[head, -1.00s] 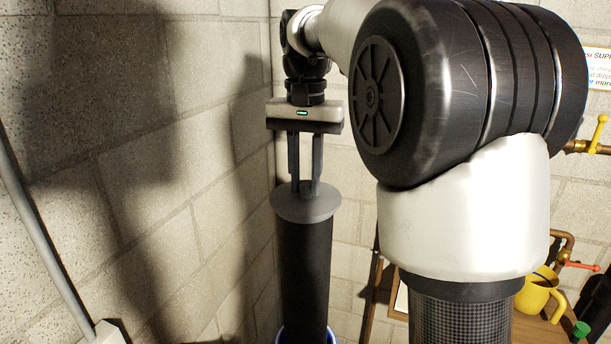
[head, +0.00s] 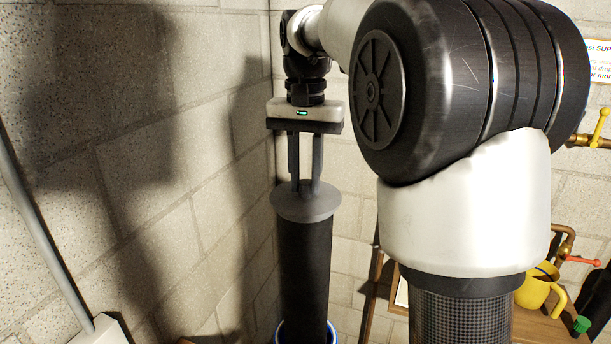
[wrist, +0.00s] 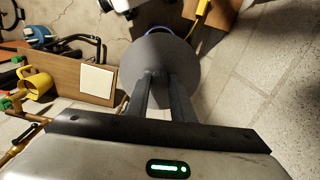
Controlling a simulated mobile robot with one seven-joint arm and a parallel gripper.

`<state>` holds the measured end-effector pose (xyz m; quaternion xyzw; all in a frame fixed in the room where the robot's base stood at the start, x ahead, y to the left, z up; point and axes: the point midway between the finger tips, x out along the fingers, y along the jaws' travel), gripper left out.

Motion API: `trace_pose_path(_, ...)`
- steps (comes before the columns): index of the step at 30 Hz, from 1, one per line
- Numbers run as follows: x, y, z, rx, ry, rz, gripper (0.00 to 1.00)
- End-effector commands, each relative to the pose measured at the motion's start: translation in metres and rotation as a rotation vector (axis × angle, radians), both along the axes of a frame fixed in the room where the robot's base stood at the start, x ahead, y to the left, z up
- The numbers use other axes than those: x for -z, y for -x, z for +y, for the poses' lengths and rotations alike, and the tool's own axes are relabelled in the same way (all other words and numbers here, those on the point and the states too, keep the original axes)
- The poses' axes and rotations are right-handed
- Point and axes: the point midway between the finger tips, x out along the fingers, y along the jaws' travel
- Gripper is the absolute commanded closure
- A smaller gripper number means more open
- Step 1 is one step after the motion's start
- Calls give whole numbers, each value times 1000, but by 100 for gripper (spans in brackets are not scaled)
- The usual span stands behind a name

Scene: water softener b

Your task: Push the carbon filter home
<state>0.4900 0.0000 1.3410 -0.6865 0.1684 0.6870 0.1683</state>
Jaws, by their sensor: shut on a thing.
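The carbon filter (head: 305,262) is a dark upright cylinder with a grey disc cap, seen in the head view below my gripper. My gripper (head: 306,188) points down, with its fingers shut on the stub at the top of the cap. In the wrist view the cap (wrist: 178,64) fills the space beyond the fingertips (wrist: 160,76). The filter's lower end stands in a blue-and-white round rim (head: 330,338) at the bottom edge of the head view. How deep it sits inside is hidden.
Block walls (head: 110,200) stand close behind and left. A grey pipe (head: 45,220) runs down the left side. Brass pipework (head: 590,141) with yellow and red valve handles is on the right wall.

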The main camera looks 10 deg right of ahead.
Motion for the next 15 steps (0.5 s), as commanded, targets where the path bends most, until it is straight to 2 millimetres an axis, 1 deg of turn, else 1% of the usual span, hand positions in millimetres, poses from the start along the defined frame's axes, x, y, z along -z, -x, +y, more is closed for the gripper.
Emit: trace_pose_path(15,12,0,0,0,0,-4,100)
